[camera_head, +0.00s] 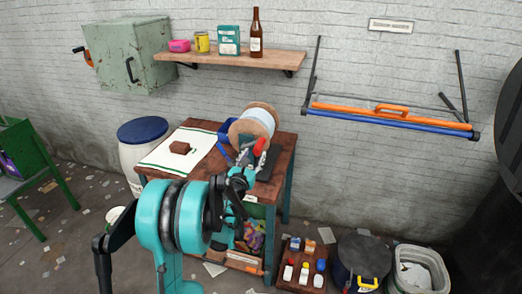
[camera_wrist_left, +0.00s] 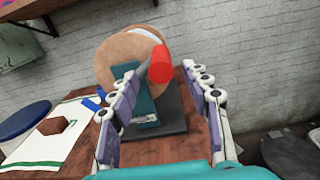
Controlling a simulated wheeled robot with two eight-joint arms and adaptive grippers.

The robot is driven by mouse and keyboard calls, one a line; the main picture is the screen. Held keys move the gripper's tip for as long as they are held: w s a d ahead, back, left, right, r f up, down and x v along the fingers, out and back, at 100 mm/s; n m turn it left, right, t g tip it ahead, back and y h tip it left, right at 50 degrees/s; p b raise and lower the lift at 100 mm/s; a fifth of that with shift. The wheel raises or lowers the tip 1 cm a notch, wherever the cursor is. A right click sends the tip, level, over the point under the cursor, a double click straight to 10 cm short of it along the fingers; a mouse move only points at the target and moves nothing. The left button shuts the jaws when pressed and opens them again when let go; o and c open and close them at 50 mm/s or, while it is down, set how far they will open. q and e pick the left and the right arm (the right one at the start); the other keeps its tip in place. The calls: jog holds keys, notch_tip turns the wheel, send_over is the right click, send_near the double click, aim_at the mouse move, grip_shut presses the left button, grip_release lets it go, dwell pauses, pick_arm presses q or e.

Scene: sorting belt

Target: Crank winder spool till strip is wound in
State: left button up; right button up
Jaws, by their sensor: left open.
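The winder spool (camera_head: 254,119) stands on the wooden table (camera_head: 190,188), with tan round flanges and a pale core. It also shows in the left wrist view (camera_wrist_left: 112,62), on a teal bracket (camera_wrist_left: 142,105) and a dark base plate (camera_wrist_left: 172,122). The red crank knob (camera_wrist_left: 161,64) sticks out from the spool's near side. My left gripper (camera_head: 250,158) is open. In its wrist view its two fingers (camera_wrist_left: 165,100) stand on either side of the knob's line, with the knob beyond the tips. A blue strip (camera_head: 226,132) lies at the spool's left. My right gripper is not in view.
A white cloth (camera_head: 166,158) with a brown block (camera_head: 180,147) lies on the table's left. A blue-lidded barrel (camera_head: 143,131) stands left of the table. A tray of bottles (camera_head: 291,279) and a dark pot (camera_head: 362,256) stand on the floor at right.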

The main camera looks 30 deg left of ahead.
aim_at(258, 148)
pick_arm(q)
jog(key=x, duration=0.5)
jog(key=shift+w+b, duration=0.1)
jog(key=shift+b, duration=0.3)
jog(key=shift+d, duration=0.1)
jog(key=shift+c, duration=0.4)
grip_shut()
